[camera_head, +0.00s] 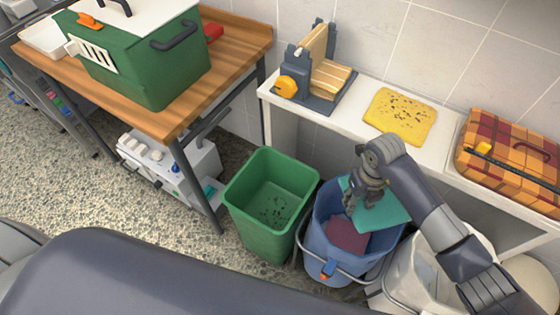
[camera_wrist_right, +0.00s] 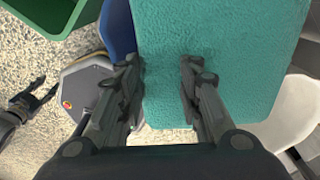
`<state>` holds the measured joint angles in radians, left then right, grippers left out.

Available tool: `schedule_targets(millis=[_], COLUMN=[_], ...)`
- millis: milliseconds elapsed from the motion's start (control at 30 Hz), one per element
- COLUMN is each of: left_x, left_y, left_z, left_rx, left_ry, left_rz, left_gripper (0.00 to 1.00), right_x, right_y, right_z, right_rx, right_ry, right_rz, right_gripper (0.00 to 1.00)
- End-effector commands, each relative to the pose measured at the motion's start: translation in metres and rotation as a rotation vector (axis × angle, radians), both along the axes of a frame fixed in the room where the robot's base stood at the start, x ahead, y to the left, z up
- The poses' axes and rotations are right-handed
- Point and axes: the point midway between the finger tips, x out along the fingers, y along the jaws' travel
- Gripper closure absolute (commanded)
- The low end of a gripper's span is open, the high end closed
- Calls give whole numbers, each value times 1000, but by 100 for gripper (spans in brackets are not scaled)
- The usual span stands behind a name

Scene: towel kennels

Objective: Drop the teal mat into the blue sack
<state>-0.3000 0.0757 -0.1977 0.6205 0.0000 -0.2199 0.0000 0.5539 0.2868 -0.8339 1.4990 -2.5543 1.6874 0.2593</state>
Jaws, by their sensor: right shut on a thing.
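The teal mat (camera_head: 385,207) hangs from my right gripper (camera_head: 352,203), above the blue bucket-like container (camera_head: 318,262) that stands on the floor. The mat is partly hidden by my arm in the head view. In the right wrist view, my right gripper (camera_wrist_right: 158,66) is shut on the mat (camera_wrist_right: 220,50), which fills much of the picture. A maroon cloth or mat (camera_head: 347,237) lies inside the blue container. My left gripper is out of the head view; it shows small at the left of the right wrist view (camera_wrist_right: 42,92), fingers apart and empty.
A green bin (camera_head: 262,235) stands left of the blue container, a whitish bucket (camera_head: 405,275) to its right. Behind is a white shelf with a yellow sponge-like mat (camera_head: 400,116), a slicer-like device (camera_head: 315,70) and a plaid case (camera_head: 510,150). A wooden table holds a green box (camera_head: 150,70).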

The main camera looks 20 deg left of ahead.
Motion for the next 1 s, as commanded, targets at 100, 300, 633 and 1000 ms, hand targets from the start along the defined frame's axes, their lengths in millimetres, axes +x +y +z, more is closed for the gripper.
schedule_targets(millis=[100, 300, 633, 1000], left_x=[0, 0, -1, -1], left_y=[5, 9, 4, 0], left_z=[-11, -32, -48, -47], left_rx=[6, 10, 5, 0], left_ry=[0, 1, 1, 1], left_rz=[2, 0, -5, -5], left_gripper=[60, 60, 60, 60], right_x=[0, 0, 0, 0], right_y=[0, 0, 0, 0], right_z=[-13, -38, -57, -56], right_rx=[0, 1, 0, 0], right_ry=[1, 2, -1, 0], right_rz=[-1, -1, 0, 0], right_gripper=[99, 99, 99, 44])
